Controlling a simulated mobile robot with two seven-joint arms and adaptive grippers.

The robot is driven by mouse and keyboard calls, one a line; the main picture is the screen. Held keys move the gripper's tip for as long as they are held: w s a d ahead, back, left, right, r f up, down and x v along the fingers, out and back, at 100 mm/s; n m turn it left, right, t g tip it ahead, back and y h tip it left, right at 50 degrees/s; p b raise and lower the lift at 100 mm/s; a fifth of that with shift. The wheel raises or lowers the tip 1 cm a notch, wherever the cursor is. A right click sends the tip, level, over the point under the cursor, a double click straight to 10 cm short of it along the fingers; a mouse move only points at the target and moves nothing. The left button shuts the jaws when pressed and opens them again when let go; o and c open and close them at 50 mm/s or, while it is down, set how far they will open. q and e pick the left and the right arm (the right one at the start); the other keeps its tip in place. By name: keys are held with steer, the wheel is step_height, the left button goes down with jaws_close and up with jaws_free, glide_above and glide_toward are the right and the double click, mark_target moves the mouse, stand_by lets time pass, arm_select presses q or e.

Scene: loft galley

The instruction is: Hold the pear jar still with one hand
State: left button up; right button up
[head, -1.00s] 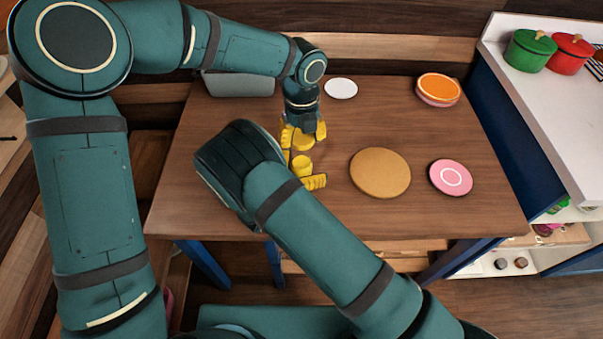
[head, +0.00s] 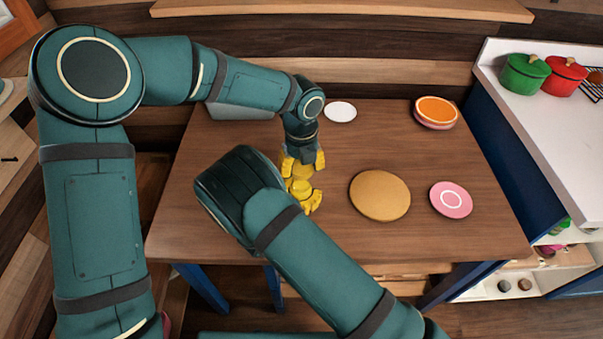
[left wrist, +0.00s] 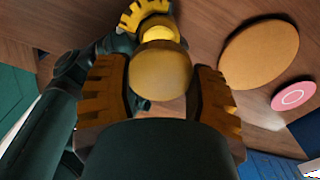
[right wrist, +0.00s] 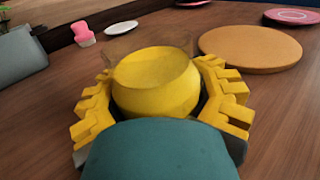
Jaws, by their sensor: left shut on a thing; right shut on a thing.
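The pear jar (right wrist: 155,85) is a rounded yellow jar with a clear upper part, upright on the table. My right gripper (head: 302,196) is shut on its sides; the jar's yellow top (head: 300,187) shows between the fingers in the head view. My left gripper (head: 303,162) points down just behind or above it and is shut on a rounded yellow piece (left wrist: 160,75), possibly a lid. Beyond that piece, the left wrist view shows the jar (left wrist: 160,32) and a right finger (left wrist: 145,12). I cannot tell whether the piece touches the jar.
A round tan board (head: 380,196) and a pink plate (head: 451,200) lie right of the jar. A white plate (head: 340,111), stacked orange-topped plates (head: 436,111) and a grey bin (head: 240,112) are at the back. The table's front right is clear.

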mark_target(301, 183)
arm_select(q)
steer(key=shift+f, duration=1.45)
steer(key=shift+f, duration=0.9)
steer(key=shift+f, duration=0.5)
